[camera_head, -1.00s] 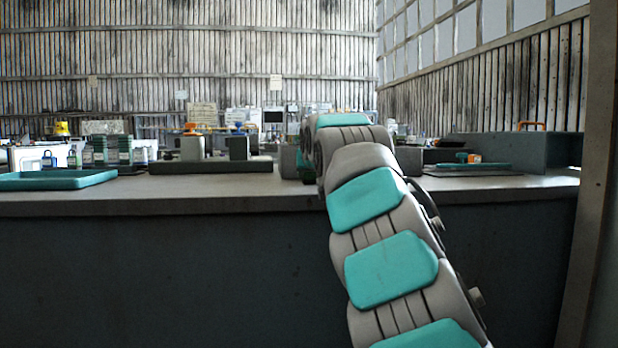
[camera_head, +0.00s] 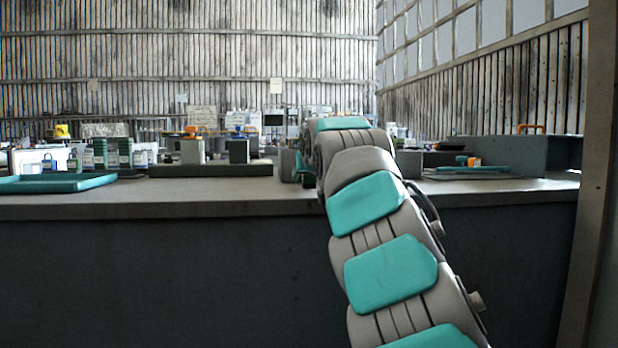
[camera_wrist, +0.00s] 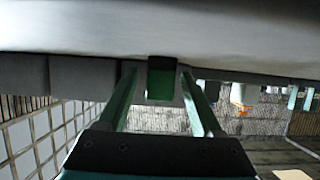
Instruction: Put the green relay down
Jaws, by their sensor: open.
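The green relay (camera_wrist: 161,82) is a small block, green with a dark end, in the middle of the wrist view. That view is upside down, with the worktop (camera_wrist: 160,28) across the top. The relay meets the worktop's surface there. My gripper (camera_wrist: 159,74) has one finger on each side of the relay, with a gap showing on both sides. The fingers are open. In the head view my own arm hides most of the gripper, and I cannot tell the relay apart there.
On the worktop (camera_head: 230,203), a teal tray (camera_head: 60,184) lies at the left. A dark base (camera_head: 210,170) with blocks stands left of my arm. A grey bin (camera_head: 490,153) and a flat tray (camera_head: 468,172) are at the right. The front strip is mostly clear.

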